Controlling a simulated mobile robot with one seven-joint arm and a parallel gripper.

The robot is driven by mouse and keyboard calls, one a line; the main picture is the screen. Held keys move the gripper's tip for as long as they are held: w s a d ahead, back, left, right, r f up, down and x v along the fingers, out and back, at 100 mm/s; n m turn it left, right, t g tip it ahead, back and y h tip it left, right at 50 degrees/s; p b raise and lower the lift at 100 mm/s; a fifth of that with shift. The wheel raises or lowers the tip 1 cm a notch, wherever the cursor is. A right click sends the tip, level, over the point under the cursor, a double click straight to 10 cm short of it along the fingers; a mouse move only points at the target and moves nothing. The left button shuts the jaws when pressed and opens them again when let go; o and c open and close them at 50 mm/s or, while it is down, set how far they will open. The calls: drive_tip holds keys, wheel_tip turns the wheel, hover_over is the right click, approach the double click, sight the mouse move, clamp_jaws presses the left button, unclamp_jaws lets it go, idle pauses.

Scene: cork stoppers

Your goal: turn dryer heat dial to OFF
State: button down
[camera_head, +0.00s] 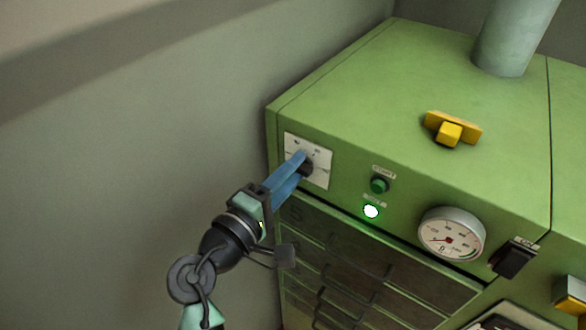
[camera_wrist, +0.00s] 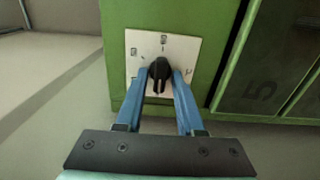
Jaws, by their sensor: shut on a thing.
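The green dryer (camera_head: 350,95) has a white dial plate (camera_head: 319,156) near the left end of its front. A black heat dial (camera_head: 307,169) sits on that plate, partly hidden by my blue fingers in the head view. My gripper (camera_head: 300,165) is shut on the dial. In the wrist view the dial (camera_wrist: 160,73) lies between the two fingertips of my gripper (camera_wrist: 162,76), with the white plate (camera_wrist: 186,48) and its small marks around it. The marks are too small to read, so I cannot tell which setting the dial points to.
Right of the plate are a green button (camera_head: 379,185), a lit green lamp (camera_head: 371,211), a round gauge (camera_head: 451,234) and a black switch (camera_head: 512,259). Dark drawers (camera_head: 345,245) lie below. A yellow object (camera_head: 450,131) is on top, before a pipe (camera_head: 512,40). A wall stands left.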

drive_tip(key=shift+f, duration=0.1)
drive_tip(key=c, duration=0.8)
unclamp_jaws()
drive_tip(key=shift+c, duration=0.2)
drive_tip(key=b+v, duration=0.3)
drive_tip(key=v, duration=1)
drive_tip(key=shift+b, duration=0.4)
